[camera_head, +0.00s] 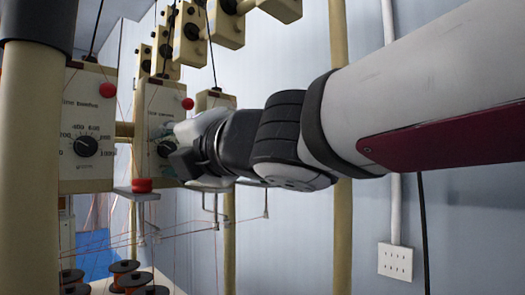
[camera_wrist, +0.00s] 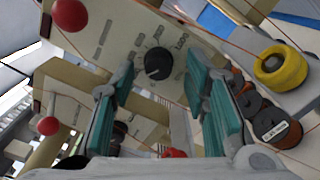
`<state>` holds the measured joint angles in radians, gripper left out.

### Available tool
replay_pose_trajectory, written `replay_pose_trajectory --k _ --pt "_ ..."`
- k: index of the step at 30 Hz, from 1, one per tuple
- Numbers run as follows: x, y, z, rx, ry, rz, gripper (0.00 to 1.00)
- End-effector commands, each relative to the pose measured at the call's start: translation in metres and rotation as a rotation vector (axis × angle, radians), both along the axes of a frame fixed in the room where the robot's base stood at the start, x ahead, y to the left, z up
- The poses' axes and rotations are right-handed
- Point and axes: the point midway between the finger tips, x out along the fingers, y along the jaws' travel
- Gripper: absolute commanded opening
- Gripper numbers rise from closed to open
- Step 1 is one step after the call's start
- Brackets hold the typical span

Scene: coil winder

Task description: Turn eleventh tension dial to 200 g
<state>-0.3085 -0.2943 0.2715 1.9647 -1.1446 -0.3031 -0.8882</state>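In the head view, a beige tension box (camera_head: 161,108) with a black dial (camera_head: 165,148) and a printed scale stands right behind my gripper (camera_head: 175,162), which partly covers the box. In the wrist view, a black dial (camera_wrist: 158,63) with a pale pointer mark sits on a beige panel (camera_wrist: 120,45). My gripper (camera_wrist: 162,88) is open, with teal pads on either side of the line to this dial. The dial appears beyond the fingertips; contact is not visible. The scale numbers here are too blurred to read. I cannot tell which dial is the eleventh.
Another tension box with a dial (camera_head: 86,146) stands left, and more boxes hang above. Red knobs (camera_head: 188,103), thin wires and rods surround the boxes. Beige posts (camera_head: 340,230) stand nearby. A yellow spool (camera_wrist: 281,67) and darker spools lie right in the wrist view.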

Motion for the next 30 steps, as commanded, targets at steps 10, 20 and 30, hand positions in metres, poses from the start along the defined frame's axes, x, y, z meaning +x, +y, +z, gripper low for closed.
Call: replay_pose_trajectory --k 10,20,30 --pt "-0.004 -0.005 0.002 0.002 -0.003 -0.002 0.42" --pt "-0.043 -0.048 0.002 0.003 -0.004 -0.001 0.42" --pt "-0.075 -0.085 0.001 0.002 -0.003 -0.002 0.42"
